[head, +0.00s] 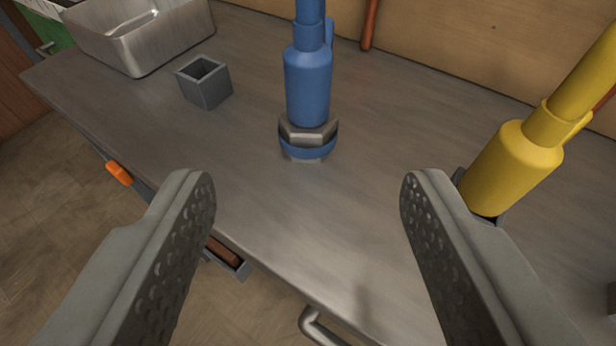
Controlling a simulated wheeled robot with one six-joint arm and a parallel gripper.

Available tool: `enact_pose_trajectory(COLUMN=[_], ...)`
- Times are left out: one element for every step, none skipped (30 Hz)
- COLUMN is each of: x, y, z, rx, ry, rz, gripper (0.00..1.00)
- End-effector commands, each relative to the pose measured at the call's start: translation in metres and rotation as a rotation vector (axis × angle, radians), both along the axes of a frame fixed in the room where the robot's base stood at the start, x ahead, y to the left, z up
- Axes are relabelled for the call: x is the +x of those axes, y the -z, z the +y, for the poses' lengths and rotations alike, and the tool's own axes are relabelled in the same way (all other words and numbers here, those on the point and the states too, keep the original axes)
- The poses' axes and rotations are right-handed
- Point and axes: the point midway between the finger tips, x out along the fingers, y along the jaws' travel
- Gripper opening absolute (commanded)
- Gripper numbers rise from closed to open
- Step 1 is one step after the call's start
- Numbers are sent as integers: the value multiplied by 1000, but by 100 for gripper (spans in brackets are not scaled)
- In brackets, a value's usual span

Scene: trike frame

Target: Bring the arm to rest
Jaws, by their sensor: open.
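My gripper (308,195) is open and empty in the head view. Its two grey fingers with dimpled pads stand wide apart above the front part of the metal workbench (300,210). A blue post-like part (308,85) with a metal hex nut (308,135) near its lower end stands upright on the bench, beyond the gap between the fingers. Neither finger visibly touches it. A yellow part (510,165) of similar shape stands tilted to the right, behind the right finger, which hides some of its base.
A metal tray (140,40) and a small grey square open box (204,84) stand at the back left. An orange item (118,172) is at the bench's front edge. A bent metal handle (318,325) shows below the front edge.

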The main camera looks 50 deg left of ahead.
Motion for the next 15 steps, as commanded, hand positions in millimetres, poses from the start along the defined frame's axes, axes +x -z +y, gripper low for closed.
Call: enact_pose_trajectory(x=[0, 0, 0, -1, -1, -2, -3, -4, -6, -8, -11, -15, -18, -22, -27], y=[0, -1, -4, -8, -12, -20, -28, -36, -49, -59, -70, -83, -93, -103, -115], z=[0, 0, 0, 0, -1, -2, -3, -5, -7, -10, -13, -17, -20, -23, -28], rx=[0, 0, 0, 2, 3, 4, 5, 5, 9, 11, 12, 13, 16, 17, 18], ry=[1, 3, 8, 16, 27, 47, 66, 88, 122, 151, 180, 221, 252, 282, 323], rz=[-2, -4, -14, -24, -38, -63, -86, -113, -151, -180, -209, -247, -273, -297, -326], gripper=[55, 55, 55, 55, 55, 55, 55, 55, 55, 55, 55, 55, 55, 55, 55])
